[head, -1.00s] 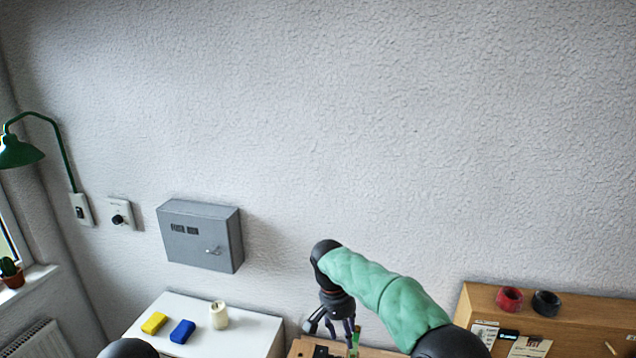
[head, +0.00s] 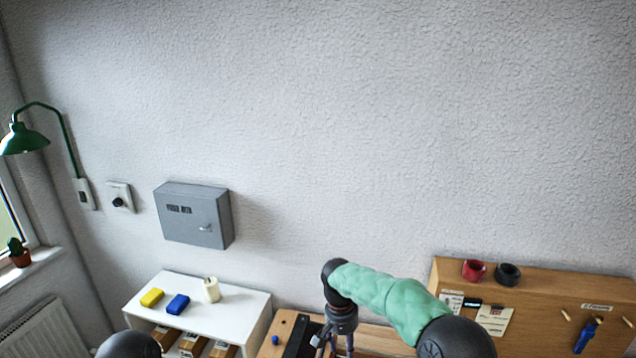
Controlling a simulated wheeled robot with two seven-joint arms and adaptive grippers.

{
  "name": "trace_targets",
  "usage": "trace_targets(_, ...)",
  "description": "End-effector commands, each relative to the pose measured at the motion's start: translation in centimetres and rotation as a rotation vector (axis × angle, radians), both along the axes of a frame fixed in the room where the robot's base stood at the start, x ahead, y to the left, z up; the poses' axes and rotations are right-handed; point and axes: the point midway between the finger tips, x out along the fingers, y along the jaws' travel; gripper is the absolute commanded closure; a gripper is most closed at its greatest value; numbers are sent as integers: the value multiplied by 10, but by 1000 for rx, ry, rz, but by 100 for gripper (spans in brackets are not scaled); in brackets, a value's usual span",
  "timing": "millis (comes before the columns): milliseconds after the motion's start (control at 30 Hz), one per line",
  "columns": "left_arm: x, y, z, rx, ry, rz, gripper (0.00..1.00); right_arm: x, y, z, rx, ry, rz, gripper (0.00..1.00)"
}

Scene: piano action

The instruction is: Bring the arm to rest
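My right arm (head: 395,303), in a green sleeve, comes in from the lower right of the head view and bends down at a black wrist. My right gripper (head: 335,346) points down over the wooden workbench (head: 380,338). Its fingertips are cut off by the bottom edge, so I cannot tell whether it is open or holds anything. A dark rounded part of my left arm (head: 130,346) shows at the bottom left. My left gripper is out of view.
A white cabinet (head: 235,312) with yellow and blue blocks and a white candle stands left of the workbench. A dark elongated object (head: 299,338) lies near my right gripper. A wooden board (head: 540,300) with two tape rolls stands at right. A grey box (head: 194,215) hangs on the wall.

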Motion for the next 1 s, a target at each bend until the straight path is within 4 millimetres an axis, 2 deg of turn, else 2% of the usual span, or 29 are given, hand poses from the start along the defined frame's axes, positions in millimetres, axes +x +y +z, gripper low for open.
trace_targets(267, -2, -1, 0, -1, 3, -2, 53, -30, -8, -90, 126, 42, 45, 53)
trace_targets(467, -1, 0, 0, -1, 2, -2, 53, -88, -16, -180, 279, 60, 48, 53)
trace_targets(600, -1, 0, 0, -1, 2, -2, 53, -142, -21, -230, 372, 49, 17, 53)
trace_targets(700, -2, 0, 0, -1, 2, -2, 53, -182, -26, -256, 421, 31, -19, 53)
trace_targets(800, -2, 0, 0, -1, 2, -2, 53, -220, -30, -272, 449, 11, -55, 53)
trace_targets(1000, -1, 0, 0, -1, 2, -2, 53, -276, -38, -285, 462, -25, -112, 53)
